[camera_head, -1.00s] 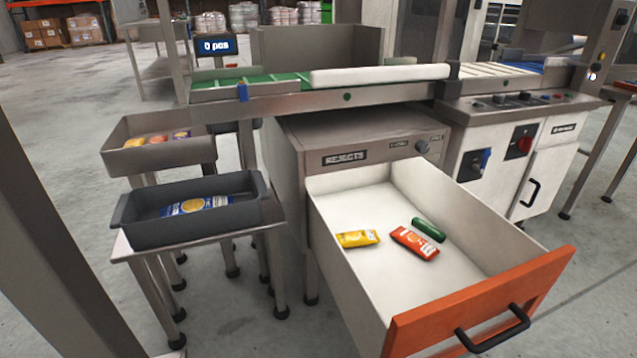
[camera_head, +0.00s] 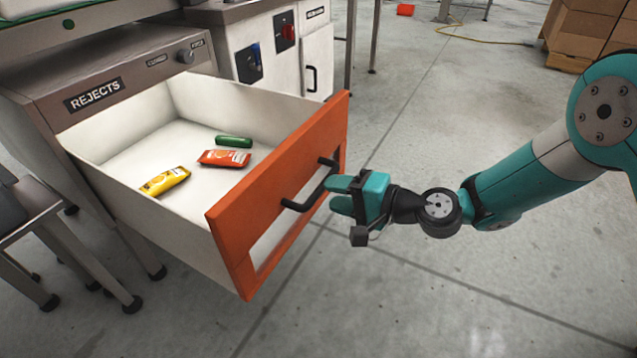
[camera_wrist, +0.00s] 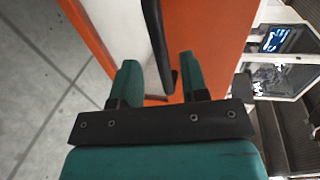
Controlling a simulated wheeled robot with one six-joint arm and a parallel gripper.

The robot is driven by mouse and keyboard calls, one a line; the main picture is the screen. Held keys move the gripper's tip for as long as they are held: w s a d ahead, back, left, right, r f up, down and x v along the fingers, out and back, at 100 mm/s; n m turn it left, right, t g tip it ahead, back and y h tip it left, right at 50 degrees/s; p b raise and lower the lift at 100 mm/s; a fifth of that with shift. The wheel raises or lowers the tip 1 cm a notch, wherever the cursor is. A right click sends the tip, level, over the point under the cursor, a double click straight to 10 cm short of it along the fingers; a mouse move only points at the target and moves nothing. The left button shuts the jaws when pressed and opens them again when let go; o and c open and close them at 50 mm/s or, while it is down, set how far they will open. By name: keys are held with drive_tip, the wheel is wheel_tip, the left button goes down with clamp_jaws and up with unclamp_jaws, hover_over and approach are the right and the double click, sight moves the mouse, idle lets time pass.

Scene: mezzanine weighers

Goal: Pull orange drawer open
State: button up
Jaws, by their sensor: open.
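The orange drawer (camera_head: 262,215) stands pulled out of the cabinet marked REJECTS, and its white inside shows. Its black bar handle (camera_head: 312,190) is on the orange front. My gripper (camera_head: 336,194) is at the handle, in front of the drawer face, with its teal fingers apart. In the wrist view my gripper (camera_wrist: 158,82) has the black handle (camera_wrist: 157,45) between its two open fingers, nearer the right one. I cannot tell whether a finger touches it. The orange front (camera_wrist: 205,40) lies just beyond the fingertips.
A yellow packet (camera_head: 165,181), an orange-red packet (camera_head: 224,158) and a green item (camera_head: 234,141) lie in the drawer. The REJECTS cabinet (camera_head: 130,75) is behind it. Cardboard boxes (camera_head: 590,30) stand at the far right. The floor in front of the drawer is clear.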

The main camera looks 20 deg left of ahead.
sight(320, 187)
drive_tip(key=x, duration=0.3)
drive_tip(key=shift+w+a+f+b, duration=0.1)
drive_tip(key=shift+a+f+b, duration=0.25)
drive_tip(key=shift+f+b, duration=0.05)
drive_tip(key=shift+w+r, duration=0.1)
drive_tip(key=shift+r, duration=0.05)
drive_tip(key=shift+w+a, duration=0.1)
drive_tip(key=shift+a, duration=0.35)
drive_tip(key=shift+d+r, duration=0.25)
drive_tip(key=shift+d, duration=0.05)
drive_tip(key=c, duration=0.3)
drive_tip(key=shift+a, duration=0.1)
clamp_jaws()
